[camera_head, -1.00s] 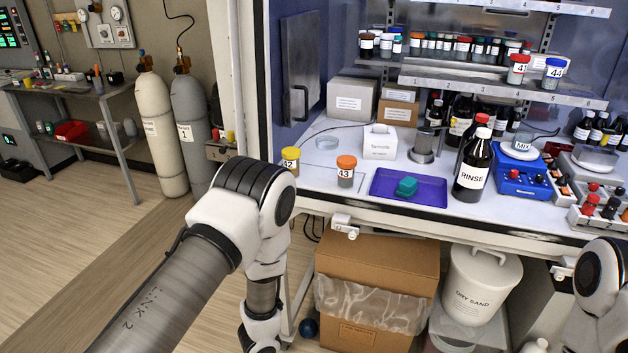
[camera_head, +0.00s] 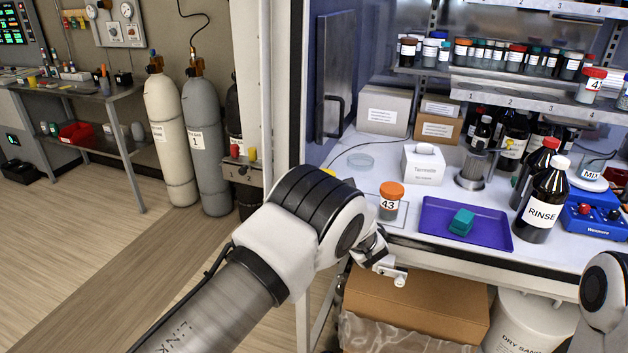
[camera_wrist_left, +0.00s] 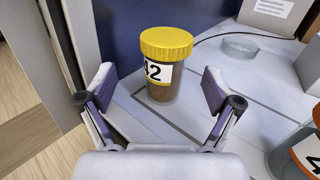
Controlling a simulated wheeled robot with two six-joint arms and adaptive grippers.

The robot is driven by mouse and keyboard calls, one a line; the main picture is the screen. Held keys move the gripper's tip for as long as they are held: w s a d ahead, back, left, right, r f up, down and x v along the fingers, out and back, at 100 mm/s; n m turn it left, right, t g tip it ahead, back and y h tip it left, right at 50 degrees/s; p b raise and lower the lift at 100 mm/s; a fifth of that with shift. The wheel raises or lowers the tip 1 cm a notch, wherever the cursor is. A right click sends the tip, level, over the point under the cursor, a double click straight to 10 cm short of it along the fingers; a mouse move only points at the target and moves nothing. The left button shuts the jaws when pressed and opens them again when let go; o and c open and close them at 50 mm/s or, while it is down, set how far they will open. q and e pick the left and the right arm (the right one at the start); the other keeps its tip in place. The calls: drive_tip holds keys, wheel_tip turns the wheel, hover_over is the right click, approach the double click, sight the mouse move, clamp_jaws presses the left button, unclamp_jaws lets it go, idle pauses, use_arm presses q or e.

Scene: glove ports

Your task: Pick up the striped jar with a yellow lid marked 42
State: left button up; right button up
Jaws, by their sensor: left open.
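The jar with a ribbed yellow lid (camera_wrist_left: 166,44) and a white label reading 42 (camera_wrist_left: 158,72) stands upright on the white work surface in the left wrist view. Its body is clear with brown contents; I cannot make out stripes. My open left gripper (camera_wrist_left: 158,88) has one finger on each side of the jar, with gaps between them and it. My right gripper is out of view.
An orange-lidded jar marked 43 (camera_head: 389,203) stands to the right, beside a purple tray (camera_head: 435,222) with a teal item. A glass dish (camera_wrist_left: 240,47) lies behind jar 42. A white box (camera_head: 423,165) and RINSE bottle (camera_head: 542,205) stand farther right. A blue wall rises behind.

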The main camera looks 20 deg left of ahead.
use_arm(q)
drive_tip(key=shift+w+d+r+p, duration=0.15)
drive_tip(key=shift+r+p, duration=0.15)
drive_tip(key=shift+r, duration=0.3)
drive_tip(key=shift+w+d+r+p, duration=0.15)
drive_tip(key=shift+r+p, duration=0.1)
drive_tip(key=shift+r, duration=0.35)
drive_tip(key=w+a, duration=0.1)
drive_tip(key=w+a+f+p, duration=0.1)
drive_tip(key=w, duration=0.1)
drive_tip(key=w+a, duration=0.1)
drive_tip(key=shift+w+a+f, duration=0.2)
drive_tip(key=shift+a+f, duration=0.1)
drive_tip(key=shift+a, duration=0.2)
drive_tip(key=shift+s+r, duration=0.15)
drive_tip(key=shift+r, duration=0.05)
drive_tip(key=shift+s+d+r, duration=0.1)
drive_tip(key=shift+d, duration=0.25)
drive_tip(key=shift+c, duration=0.6)
drive_tip(key=shift+d, duration=0.1)
drive_tip(key=c, duration=1.2)
drive_tip(key=shift+o, duration=0.2)
drive_tip(key=shift+a, duration=0.2)
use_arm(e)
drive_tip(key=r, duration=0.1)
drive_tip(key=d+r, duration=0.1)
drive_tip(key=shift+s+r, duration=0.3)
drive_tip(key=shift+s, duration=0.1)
